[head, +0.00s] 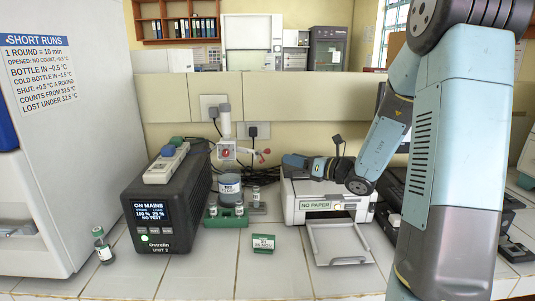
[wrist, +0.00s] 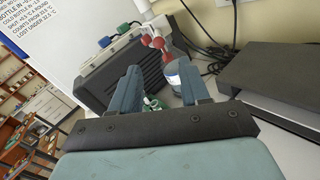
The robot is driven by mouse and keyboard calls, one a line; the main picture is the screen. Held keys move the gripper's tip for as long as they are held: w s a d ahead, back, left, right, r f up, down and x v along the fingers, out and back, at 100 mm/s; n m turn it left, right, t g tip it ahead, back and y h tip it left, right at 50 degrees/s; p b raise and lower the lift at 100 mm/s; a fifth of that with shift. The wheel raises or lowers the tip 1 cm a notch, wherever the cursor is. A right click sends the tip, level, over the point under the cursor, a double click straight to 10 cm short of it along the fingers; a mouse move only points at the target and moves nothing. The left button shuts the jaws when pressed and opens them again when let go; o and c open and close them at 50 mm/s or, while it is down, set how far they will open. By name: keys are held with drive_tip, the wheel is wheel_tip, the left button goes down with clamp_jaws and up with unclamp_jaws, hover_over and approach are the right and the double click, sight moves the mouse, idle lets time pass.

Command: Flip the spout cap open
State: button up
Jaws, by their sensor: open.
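My gripper (head: 290,161) points left in the head view, above the white printer and to the right of the grey jar (head: 229,187). In the wrist view my gripper (wrist: 160,82) is open, its two blue fingers wide apart with nothing held. The grey jar (wrist: 183,76) with a pale label shows just beyond the right finger. I cannot make out a spout cap clearly, nor whether one is open or shut.
A green rack (head: 226,219) with small vials stands around the jar's foot. A black power unit (head: 168,212) stands left of it, the white printer (head: 318,205) right. A small green box (head: 263,243) and a vial (head: 102,246) stand in front. The front bench is mostly clear.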

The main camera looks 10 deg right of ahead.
sight(268, 150)
drive_tip(key=x, duration=1)
drive_tip(key=shift+w+a, duration=0.15)
drive_tip(key=shift+w, duration=0.05)
drive_tip(key=shift+c, duration=0.3)
clamp_jaws()
